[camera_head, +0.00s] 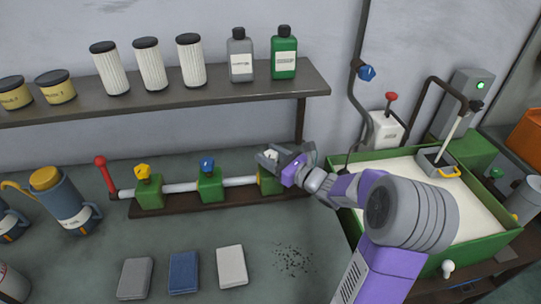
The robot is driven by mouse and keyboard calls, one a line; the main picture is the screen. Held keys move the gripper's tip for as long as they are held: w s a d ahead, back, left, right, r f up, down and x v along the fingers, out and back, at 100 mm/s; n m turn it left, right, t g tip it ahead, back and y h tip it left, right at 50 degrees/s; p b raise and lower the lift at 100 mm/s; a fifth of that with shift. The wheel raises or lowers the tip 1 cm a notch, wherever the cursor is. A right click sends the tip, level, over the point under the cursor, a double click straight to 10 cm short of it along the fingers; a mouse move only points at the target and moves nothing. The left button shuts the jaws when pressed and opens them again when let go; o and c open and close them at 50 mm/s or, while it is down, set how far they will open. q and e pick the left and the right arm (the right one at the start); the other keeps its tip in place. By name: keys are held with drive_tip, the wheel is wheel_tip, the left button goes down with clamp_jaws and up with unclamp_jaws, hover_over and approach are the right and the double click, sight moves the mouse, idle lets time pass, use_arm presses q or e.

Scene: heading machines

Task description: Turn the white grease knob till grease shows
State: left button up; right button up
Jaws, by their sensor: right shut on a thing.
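A row of green valve blocks stands on a dark strip on the bench. The left block has a yellow knob (143,171), the middle one a blue knob (207,165). My right gripper (270,157) is at the top of the third green block (270,184), shut on the white knob (271,154), which is mostly hidden by the fingers. No grease can be made out at the third block. My left gripper is not in view.
A red-tipped lever (104,170) stands left of the blocks. Grey, blue and white pads (231,266) and dark specks (293,261) lie in front. A shelf (170,100) with filters and bottles hangs above. A green-walled tank (400,246) is at the right.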

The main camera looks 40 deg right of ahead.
sight(277, 158)
drive_tip(key=shift+d+r+n+y+p, duration=0.1)
drive_tip(key=shift+r+n+y+p, duration=0.1)
drive_tip(key=shift+n+y+p, duration=0.8)
drive_tip(key=shift+f+n+g+y+p, duration=0.1)
drive_tip(key=shift+n+g+y+p, duration=0.45)
drive_tip(key=shift+y, duration=0.85)
drive_tip(key=shift+g, duration=0.25)
drive_tip(key=o, duration=0.9)
drive_tip(key=shift+f, duration=0.1)
drive_tip(key=shift+s, duration=0.1)
drive_tip(key=v, duration=0.7)
drive_tip(key=shift+s+p, duration=0.15)
drive_tip(key=shift+p, duration=0.15)
drive_tip(key=shift+s, duration=0.1)
